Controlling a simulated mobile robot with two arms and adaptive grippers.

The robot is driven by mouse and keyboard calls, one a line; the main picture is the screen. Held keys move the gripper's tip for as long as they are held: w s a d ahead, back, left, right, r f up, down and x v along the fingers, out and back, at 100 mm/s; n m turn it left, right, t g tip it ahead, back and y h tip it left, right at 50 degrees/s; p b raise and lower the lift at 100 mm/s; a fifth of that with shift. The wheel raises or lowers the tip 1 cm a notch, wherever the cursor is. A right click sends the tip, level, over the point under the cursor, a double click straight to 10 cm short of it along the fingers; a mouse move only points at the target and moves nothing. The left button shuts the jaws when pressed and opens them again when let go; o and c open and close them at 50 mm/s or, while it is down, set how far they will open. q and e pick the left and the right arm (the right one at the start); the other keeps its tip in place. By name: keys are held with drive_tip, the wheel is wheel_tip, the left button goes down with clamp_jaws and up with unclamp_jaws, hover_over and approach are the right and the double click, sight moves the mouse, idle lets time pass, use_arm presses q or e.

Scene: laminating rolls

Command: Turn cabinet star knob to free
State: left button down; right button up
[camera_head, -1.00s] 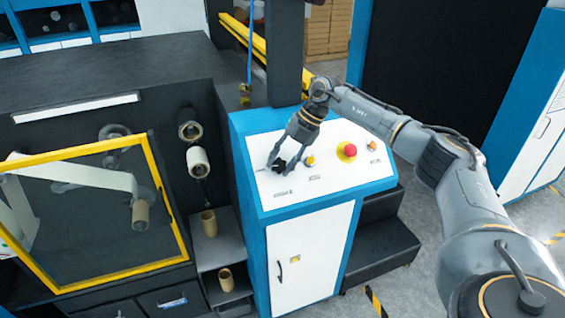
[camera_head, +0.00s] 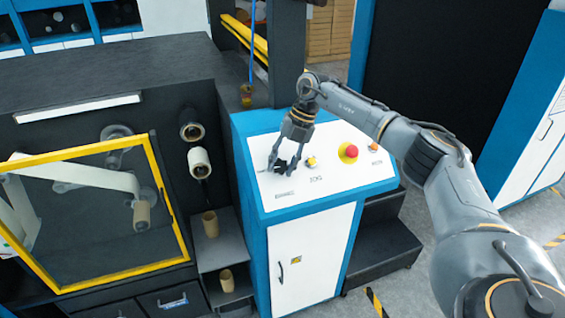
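The black star knob (camera_head: 281,166) sits at the left of the white sloped control panel on the blue and white cabinet (camera_head: 265,225). My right gripper (camera_head: 282,168) reaches down over the knob, with its fingers spread on either side of it. The fingers partly hide the knob, and I cannot tell whether they touch it. My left gripper is not in view.
On the same panel are a yellow knob (camera_head: 310,162), a red button (camera_head: 348,152) on a yellow base and an orange button (camera_head: 374,147). A yellow-framed window (camera_head: 160,180) and cardboard rolls (camera_head: 210,223) are at left. Dark steps (camera_head: 380,250) stand at right.

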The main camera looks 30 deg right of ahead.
drive_tip(key=o, duration=0.3)
drive_tip(key=shift+f, duration=0.15)
drive_tip(key=shift+r, duration=0.25)
drive_tip(key=v, duration=1.1)
drive_tip(key=shift+d+r, duration=0.1)
drive_tip(key=shift+r, duration=0.2)
